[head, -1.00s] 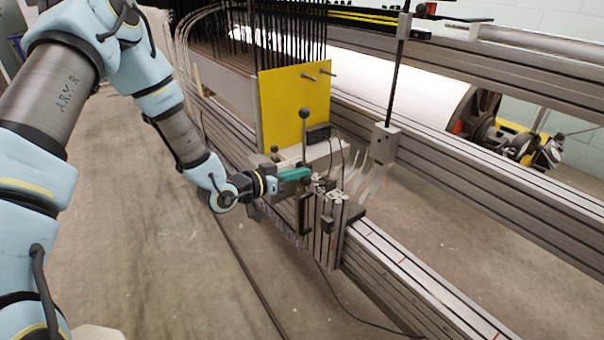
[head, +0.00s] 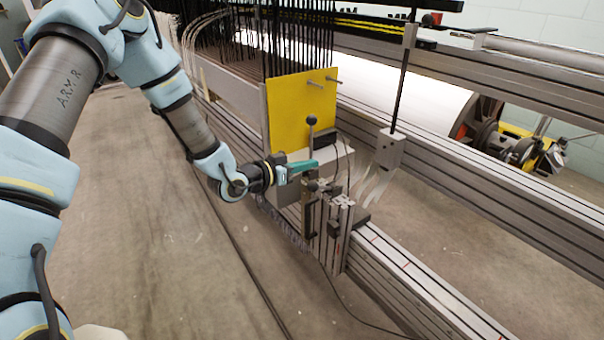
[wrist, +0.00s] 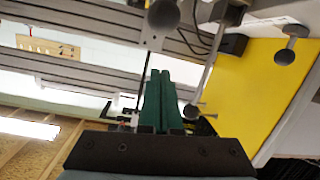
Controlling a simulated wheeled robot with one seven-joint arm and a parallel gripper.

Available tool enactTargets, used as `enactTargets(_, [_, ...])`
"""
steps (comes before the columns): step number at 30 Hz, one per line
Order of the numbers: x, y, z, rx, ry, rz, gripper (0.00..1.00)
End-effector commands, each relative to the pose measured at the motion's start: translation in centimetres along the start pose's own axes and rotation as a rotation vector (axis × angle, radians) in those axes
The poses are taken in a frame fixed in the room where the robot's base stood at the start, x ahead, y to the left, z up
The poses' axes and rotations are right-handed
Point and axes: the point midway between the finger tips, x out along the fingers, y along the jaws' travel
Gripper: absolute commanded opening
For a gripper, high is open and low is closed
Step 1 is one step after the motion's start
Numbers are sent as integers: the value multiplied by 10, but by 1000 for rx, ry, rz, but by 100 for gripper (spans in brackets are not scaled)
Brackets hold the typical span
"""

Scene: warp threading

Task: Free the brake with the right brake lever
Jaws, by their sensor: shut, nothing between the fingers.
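Two ball-topped levers stand on the bracket at the end of the beam in the head view. The taller lever (head: 311,120) is upright in front of the yellow plate. A lower dark knob (head: 313,186) sits nearer, just below my gripper. I cannot tell for sure which is the right brake lever. My gripper (head: 314,164) has green fingers, shut and empty, pointing right beside the taller lever's shaft and above the lower knob.
The yellow plate (head: 290,105) with two pegs stands behind the levers. Slotted metal rails (head: 430,285) run to the front right. A vertical black rod (head: 405,75) rises from a grey block at right. A thin cable hangs to the floor. Open floor lies at left.

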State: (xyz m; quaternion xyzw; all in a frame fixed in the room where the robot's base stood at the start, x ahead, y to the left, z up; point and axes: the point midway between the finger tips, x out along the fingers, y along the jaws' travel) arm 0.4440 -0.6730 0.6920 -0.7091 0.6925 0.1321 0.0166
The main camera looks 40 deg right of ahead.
Motion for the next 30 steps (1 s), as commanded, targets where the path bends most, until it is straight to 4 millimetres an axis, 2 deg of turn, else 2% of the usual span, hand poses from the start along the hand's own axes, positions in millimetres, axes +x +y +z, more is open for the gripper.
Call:
enactTargets(1, [-17, -3, 10, -6, -8, -6, 0])
enactTargets(6, [-54, -4, 16, -5, -4, -6, 0])
enactTargets(12, [-84, -5, 22, -3, -1, -3, 0])
enactTargets(18, [-96, -4, 24, -2, 0, -1, 0])
enactTargets(30, [-96, -4, 23, -1, 1, -1, 0])
